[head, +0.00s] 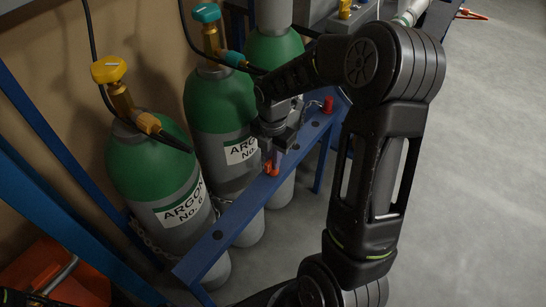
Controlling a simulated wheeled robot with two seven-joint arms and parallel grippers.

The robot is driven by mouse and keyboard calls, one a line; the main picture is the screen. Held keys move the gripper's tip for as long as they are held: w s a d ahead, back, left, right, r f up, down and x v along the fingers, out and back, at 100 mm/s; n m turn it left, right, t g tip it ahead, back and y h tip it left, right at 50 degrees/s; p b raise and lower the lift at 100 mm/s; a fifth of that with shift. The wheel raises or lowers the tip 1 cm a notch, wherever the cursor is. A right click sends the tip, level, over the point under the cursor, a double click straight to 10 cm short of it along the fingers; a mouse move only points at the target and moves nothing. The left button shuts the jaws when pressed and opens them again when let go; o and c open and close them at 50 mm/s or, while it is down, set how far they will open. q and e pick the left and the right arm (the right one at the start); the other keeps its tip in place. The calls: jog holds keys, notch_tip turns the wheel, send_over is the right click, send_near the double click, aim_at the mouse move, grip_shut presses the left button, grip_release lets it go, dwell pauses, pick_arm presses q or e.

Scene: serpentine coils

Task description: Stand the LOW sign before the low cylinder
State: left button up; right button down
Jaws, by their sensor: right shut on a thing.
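My right gripper (276,151) points down over the blue rail in front of the gas cylinders. It is shut on a small orange-red piece (269,169) low between its fingers. No LOW lettering shows on the piece, so I cannot tell if it is the sign. A left green-and-grey cylinder (150,180) has a yellow valve and an ARGON label. A middle cylinder (220,105) has a teal valve and an ARGON label. A third cylinder (272,48) is partly hidden by my right arm. I cannot tell which cylinder is low.
The blue rail (215,236) runs diagonally before the cylinders and has dark round spots on top. A red knob (328,104) stands farther along it. Chains hang by the cylinders. An orange box (50,275) is at lower left. The grey floor (480,180) at right is clear.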

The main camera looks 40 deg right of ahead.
jog(key=shift+s+f, duration=0.1)
jog(key=shift+f, duration=0.1)
jog(key=c, duration=1.6)
grip_release()
jog(key=shift+o, duration=1)
jog(key=shift+r, duration=0.25)
notch_tip(320, 180, up, 8)
jog(key=shift+f+p, duration=0.2)
jog(key=shift+p, duration=0.4)
